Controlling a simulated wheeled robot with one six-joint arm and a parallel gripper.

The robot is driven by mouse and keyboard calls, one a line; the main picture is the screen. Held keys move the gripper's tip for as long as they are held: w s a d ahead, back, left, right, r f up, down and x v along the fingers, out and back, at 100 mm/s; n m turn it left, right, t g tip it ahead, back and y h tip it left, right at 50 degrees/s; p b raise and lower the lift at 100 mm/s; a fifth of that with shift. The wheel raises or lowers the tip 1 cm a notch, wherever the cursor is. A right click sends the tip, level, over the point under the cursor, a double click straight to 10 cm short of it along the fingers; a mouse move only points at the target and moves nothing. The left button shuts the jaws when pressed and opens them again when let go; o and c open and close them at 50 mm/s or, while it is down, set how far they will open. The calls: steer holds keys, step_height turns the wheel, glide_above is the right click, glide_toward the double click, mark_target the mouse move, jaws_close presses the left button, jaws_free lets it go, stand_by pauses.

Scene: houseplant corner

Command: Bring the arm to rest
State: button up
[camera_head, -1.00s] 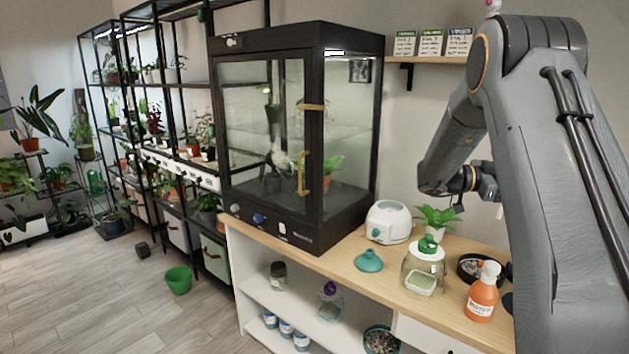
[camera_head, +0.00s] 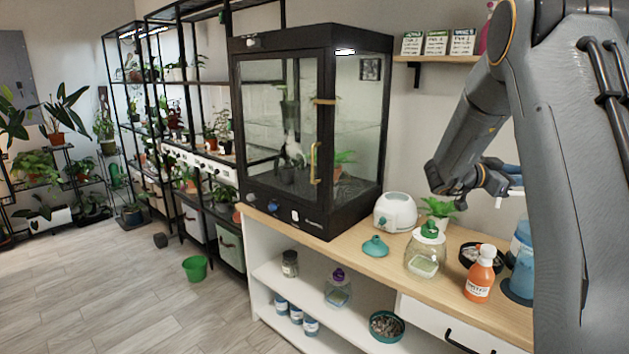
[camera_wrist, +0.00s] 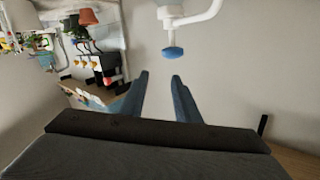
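My arm is raised at the right of the head view, above the wooden counter (camera_head: 375,262). My gripper (camera_head: 516,180) points to the right there and is partly cut off by my own arm. In the wrist view my gripper (camera_wrist: 159,76) has its two blue fingers apart, with a clear gap and nothing held between them. A white fitting with a blue end (camera_wrist: 172,52) shows beyond the fingertips, apart from them.
A black glass cabinet (camera_head: 312,130) stands on the counter. A white device (camera_head: 395,212), teal funnel-shaped item (camera_head: 376,247), glass jar (camera_head: 424,257), orange bottle (camera_head: 479,277) and blue bottle (camera_head: 521,262) stand near my arm. A green pot (camera_head: 195,268) is on the floor.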

steer(key=w+a+f+n+t+y+b, duration=0.1)
steer(key=w+a+f+n+t+y, duration=0.15)
steer(key=a, duration=0.35)
steer(key=w+a+f+n+t+y, duration=0.2)
steer(key=a+n+t+y, duration=0.15)
steer(key=a, duration=0.25)
steer(key=w+a+f+n+t+y+b, duration=0.1)
steer(key=w+a+f+n+t+y, duration=0.15)
steer(key=a, duration=0.35)
steer(key=s+a+f+n+g+y, duration=0.2)
steer(key=s+a+f+n+y, duration=0.3)
steer(key=a, duration=0.5)
steer(key=s+a+f+n+g+y+b, duration=0.1)
steer(key=s+a+f+g+y, duration=0.2)
steer(key=s, duration=0.4)
steer(key=s+a+f+n+g+y, duration=0.1)
steer(key=s+a+f+n, duration=0.1)
steer(key=s+a+f, duration=0.3)
steer(key=s+a+f+n+g, duration=0.1)
steer(key=s+g, duration=0.1)
steer(key=s, duration=0.8)
steer(key=s+a+f+n+g+b, duration=0.1)
steer(key=s+f+g, duration=0.1)
steer(key=s, duration=0.9)
steer(key=shift+s+a+f+g, duration=0.2)
steer(key=shift+a+g, duration=0.1)
steer(key=shift+g, duration=0.45)
